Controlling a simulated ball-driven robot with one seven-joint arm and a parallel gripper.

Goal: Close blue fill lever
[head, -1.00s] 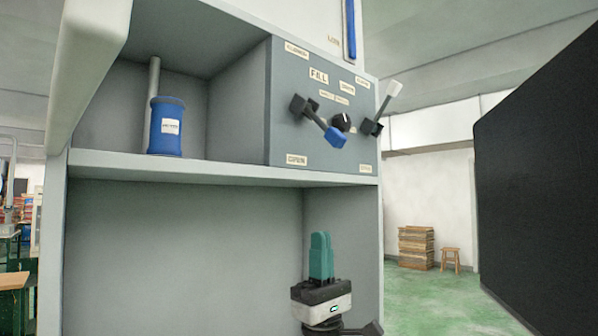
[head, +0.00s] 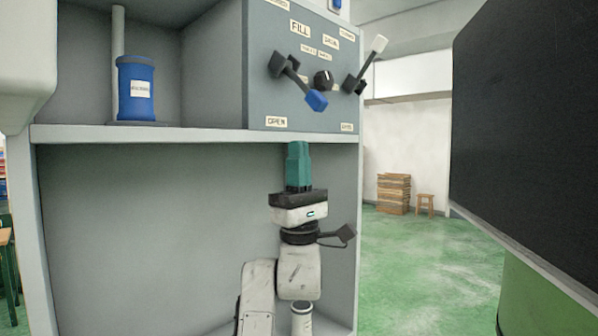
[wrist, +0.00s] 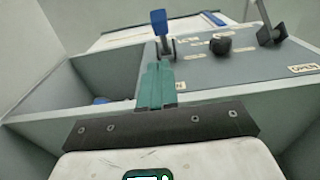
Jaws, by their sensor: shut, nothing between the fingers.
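The blue fill lever (head: 316,100) is on the grey control panel (head: 262,60), under the FILL label. Its dark arm slants down and right from its pivot, so the blue tip hangs low, above and right of the OPEN label. In the wrist view the blue tip (wrist: 159,22) stands just beyond my fingers. My gripper (head: 298,150) has teal fingers, shut and empty, pointing up. In the head view it is below the blue tip, in front of the shelf edge, apart from the lever. It also shows in the wrist view (wrist: 155,72).
A white-tipped lever (head: 379,44) is right of a black knob (head: 323,79) on the panel. A blue container (head: 136,88) stands on the shelf (head: 200,134) at left. A large black panel (head: 530,130) fills the right side.

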